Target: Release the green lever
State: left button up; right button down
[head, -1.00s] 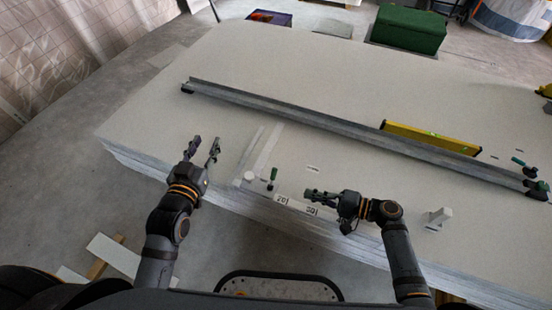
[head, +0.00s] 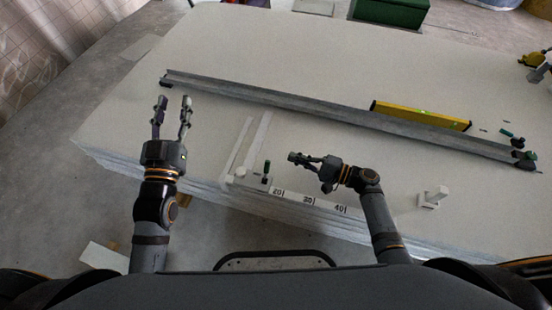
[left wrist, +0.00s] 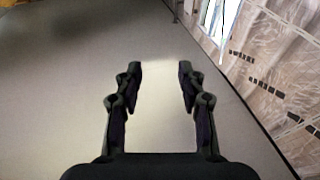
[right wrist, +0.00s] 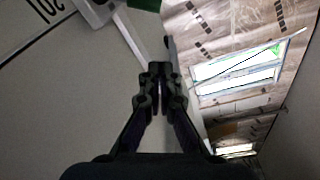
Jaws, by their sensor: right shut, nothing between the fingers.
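Part of a green piece (right wrist: 147,4) shows at the top edge of the right wrist view. Another short green handle (head: 506,133) is at the right end of the long grey rail (head: 330,116). My right gripper (head: 292,158) is shut and empty, a little right of the upright lever and apart from it. My left gripper (head: 173,101) is open and empty, over the panel's left part near the rail's left end.
A scale strip (head: 309,201) marked 20, 30, 40 lies along the front edge. A yellow spirit level (head: 420,115) rests behind the rail. A white block (head: 432,197) stands at the right front.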

aim_at(266, 171)
jog(key=b+x, duration=0.1)
jog(key=x, duration=0.5)
jog(key=shift+w+a+f, duration=0.15)
jog(key=shift+a, duration=0.2)
jog(key=s, duration=0.1)
jog(key=s+r, duration=0.1)
jog(key=s, duration=0.1)
jog(key=shift+a+r, duration=0.2)
jog(key=shift+s+r, duration=0.15)
jog(key=shift+s, duration=0.15)
pick_arm(q)
notch_tip(266, 171, up, 10)
jog(key=s+t+h, duration=0.1)
jog(key=s+t, duration=0.2)
jog(key=t, duration=0.1)
jog(key=shift+f+m+t, duration=0.2)
jog(key=shift+m+t, duration=0.1)
jog(key=shift+t, duration=0.1)
jog(key=shift+d, duration=0.1)
